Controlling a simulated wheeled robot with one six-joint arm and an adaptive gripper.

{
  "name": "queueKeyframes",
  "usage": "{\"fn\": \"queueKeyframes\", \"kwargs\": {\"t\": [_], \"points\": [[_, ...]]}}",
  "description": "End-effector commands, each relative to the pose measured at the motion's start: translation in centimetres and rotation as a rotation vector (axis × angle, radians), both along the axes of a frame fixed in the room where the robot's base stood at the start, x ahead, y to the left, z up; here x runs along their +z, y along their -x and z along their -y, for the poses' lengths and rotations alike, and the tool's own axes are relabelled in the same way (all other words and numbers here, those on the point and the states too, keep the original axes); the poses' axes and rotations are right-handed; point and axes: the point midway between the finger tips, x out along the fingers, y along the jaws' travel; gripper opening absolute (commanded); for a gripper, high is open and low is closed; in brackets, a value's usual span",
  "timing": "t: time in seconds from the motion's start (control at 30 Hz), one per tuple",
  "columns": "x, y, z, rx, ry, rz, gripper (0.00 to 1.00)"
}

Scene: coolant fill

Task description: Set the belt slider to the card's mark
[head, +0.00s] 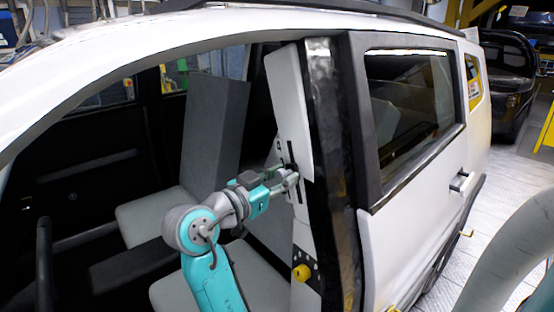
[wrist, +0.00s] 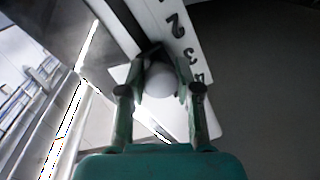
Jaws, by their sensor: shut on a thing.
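The belt slider's pale round knob (wrist: 160,82) sits between the two fingers of my gripper (wrist: 160,66) in the wrist view, and the gripper is shut on it. Beside it runs a white scale strip (wrist: 188,40) with black numerals; a 2 and a 3 are readable, and a further one is partly cut off. In the head view my gripper (head: 291,178) is at the dark slot (head: 291,153) on the pale door-pillar trim (head: 287,105).
A yellow knob (head: 302,272) on a black dial plate is lower on the same pillar. The dark glossy pillar edge (head: 328,150) and rear door (head: 412,190) stand to the right. Grey seats (head: 213,125) are behind my arm, inside the white car's door opening.

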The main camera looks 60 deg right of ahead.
Motion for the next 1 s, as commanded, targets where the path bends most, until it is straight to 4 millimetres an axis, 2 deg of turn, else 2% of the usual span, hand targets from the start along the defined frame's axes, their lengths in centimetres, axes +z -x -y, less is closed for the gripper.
{"fn": "queueKeyframes", "kwargs": {"t": [0.1, 0.33, 0.5, 0.8, 0.83, 0.9, 0.93, 1.0], "points": [[-2.3, 0.7, -0.1, -0.001, -0.002, -0.007, 0.00], [-5.6, 1.7, -0.4, -0.001, -0.002, -0.005, 0.00], [-6.6, 2.1, -0.5, -0.002, -0.003, -0.003, 0.00], [-6.9, 2.2, -0.5, -0.004, -0.007, -0.004, 0.00], [-6.9, 2.2, -0.5, -0.004, -0.007, -0.004, 0.38], [-6.8, 2.2, -0.5, -0.004, -0.006, -0.004, 0.56], [-6.8, 2.2, -0.5, -0.003, -0.005, -0.003, 0.59], [-6.8, 2.2, -0.5, -0.003, -0.004, -0.002, 0.59]]}}
